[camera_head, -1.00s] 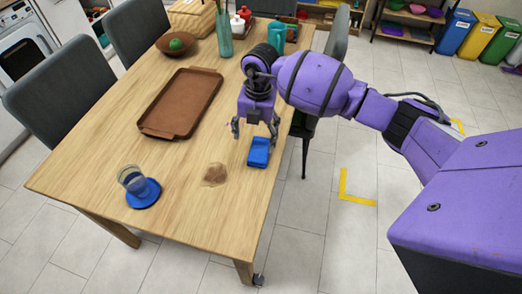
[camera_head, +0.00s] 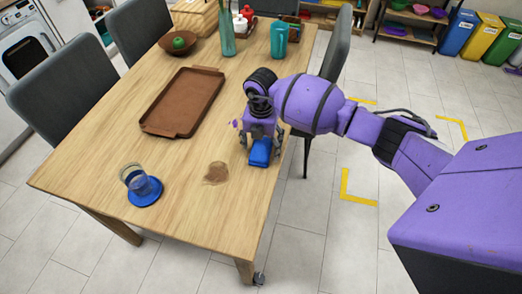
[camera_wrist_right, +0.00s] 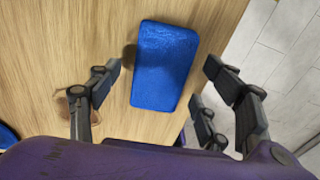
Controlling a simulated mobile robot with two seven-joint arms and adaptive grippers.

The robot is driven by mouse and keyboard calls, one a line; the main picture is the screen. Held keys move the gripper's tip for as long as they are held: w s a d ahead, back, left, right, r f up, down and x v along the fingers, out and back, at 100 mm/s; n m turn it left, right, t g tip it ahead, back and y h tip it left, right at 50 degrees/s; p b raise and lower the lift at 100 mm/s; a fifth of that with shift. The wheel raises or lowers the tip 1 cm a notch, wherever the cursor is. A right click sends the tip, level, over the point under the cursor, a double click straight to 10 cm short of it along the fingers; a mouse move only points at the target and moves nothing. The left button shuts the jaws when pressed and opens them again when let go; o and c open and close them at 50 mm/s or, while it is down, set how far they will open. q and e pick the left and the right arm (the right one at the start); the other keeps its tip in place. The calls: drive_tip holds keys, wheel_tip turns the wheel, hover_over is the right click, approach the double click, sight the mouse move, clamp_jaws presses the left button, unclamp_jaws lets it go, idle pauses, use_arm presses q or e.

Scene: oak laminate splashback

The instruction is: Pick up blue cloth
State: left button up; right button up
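The blue cloth (camera_head: 260,152) is a folded rectangular pad lying on the wooden table near its right edge. It also shows in the right wrist view (camera_wrist_right: 165,66), between and beyond the open fingers. My right gripper (camera_head: 262,143) is just over the cloth, pointing down, with its fingers on either side. In the wrist view the right gripper (camera_wrist_right: 160,90) is open, with clear gaps between the fingers and the cloth. My left gripper is not in view.
On the wooden table (camera_head: 120,165) are a brown tray (camera_head: 184,101), a glass (camera_head: 135,180) on a blue coaster (camera_head: 148,197), a brown stain (camera_head: 216,173), a bowl (camera_head: 178,43) and a teal cup (camera_head: 279,39). Grey chairs (camera_head: 70,95) stand along the left side.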

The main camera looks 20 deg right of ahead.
sight(261, 147)
drive_tip(key=c, duration=1.1)
drive_tip(key=shift+r, duration=0.55)
wheel_tip(261, 147, up, 2)
drive_tip(key=shift+w+r, duration=0.1)
drive_tip(key=shift+r, duration=0.1)
drive_tip(key=s+a+r, duration=0.1)
drive_tip(key=s+r, duration=0.2)
drive_tip(key=s, duration=0.1)
drive_tip(key=s+a+r+p, duration=0.1)
drive_tip(key=s+a+r, duration=0.1)
drive_tip(key=s, duration=0.3)
drive_tip(key=s+a+r, duration=0.1)
drive_tip(key=s+r, duration=0.3)
drive_tip(key=shift+s+a+r, duration=0.2)
drive_tip(key=shift+a+r, duration=0.1)
drive_tip(key=shift+a, duration=0.1)
